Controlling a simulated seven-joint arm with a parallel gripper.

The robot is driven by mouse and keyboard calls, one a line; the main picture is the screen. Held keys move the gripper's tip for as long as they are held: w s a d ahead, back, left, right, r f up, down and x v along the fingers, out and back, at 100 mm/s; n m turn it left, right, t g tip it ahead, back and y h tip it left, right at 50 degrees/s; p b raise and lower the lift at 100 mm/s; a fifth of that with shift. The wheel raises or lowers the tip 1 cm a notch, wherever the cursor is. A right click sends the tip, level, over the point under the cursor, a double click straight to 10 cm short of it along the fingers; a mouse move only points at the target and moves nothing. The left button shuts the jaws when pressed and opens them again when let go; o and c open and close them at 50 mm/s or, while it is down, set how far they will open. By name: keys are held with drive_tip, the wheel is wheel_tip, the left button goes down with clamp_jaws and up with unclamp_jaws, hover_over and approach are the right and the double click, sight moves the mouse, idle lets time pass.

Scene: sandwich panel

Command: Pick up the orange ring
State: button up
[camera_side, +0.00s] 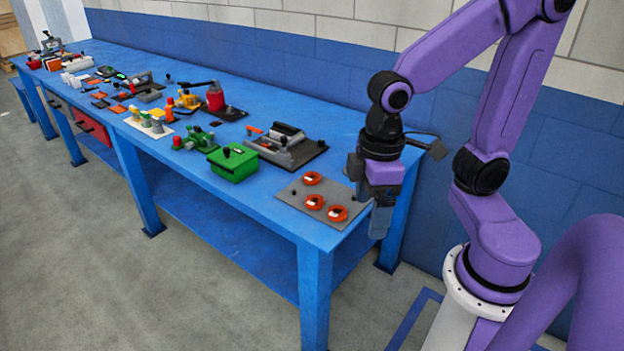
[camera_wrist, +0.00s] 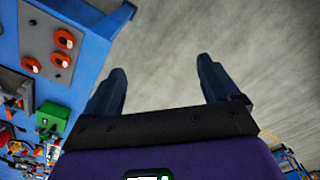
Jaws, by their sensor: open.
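Three orange rings sit on a grey plate (camera_side: 292,195) near the right end of the blue table. In the side view one ring (camera_side: 312,178) is at the back, one ring (camera_side: 315,201) is in the middle and one ring (camera_side: 338,213) is at the front right. The wrist view shows the same rings at upper left, one ring (camera_wrist: 64,39), one ring (camera_wrist: 60,60) and one ring (camera_wrist: 31,64). My gripper (camera_side: 381,222) is off the table's right end, apart from the rings. In the wrist view my gripper (camera_wrist: 162,80) is open with only floor between its fingers.
A green box (camera_side: 232,163) with a black knob and a grey clamp fixture (camera_side: 287,146) stand left of the plate. Several more fixtures and tools line the blue table (camera_side: 270,230) farther left. A blue wall (camera_side: 440,120) runs behind the table.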

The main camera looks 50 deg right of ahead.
drive_tip(key=w+d+m, duration=0.3)
drive_tip(key=w+m, duration=0.4)
drive_tip(key=w, duration=0.5)
drive_tip(key=w+d+m, duration=0.2)
drive_tip(key=w+m, duration=0.5)
drive_tip(key=w, duration=0.6)
drive_tip(key=m, duration=1.5)
hover_over(312, 177)
wheel_tip(312, 177, down, 8)
drive_tip(key=shift+n, duration=0.3)
drive_tip(key=f, duration=1.1)
drive_tip(key=shift+w, duration=0.25)
drive_tip(key=shift+s+f, duration=0.15)
drive_tip(key=shift+f, duration=1.2)
drive_tip(key=shift+s+f, duration=0.1)
drive_tip(key=shift+f, duration=1.2)
drive_tip(key=c, duration=1.2)
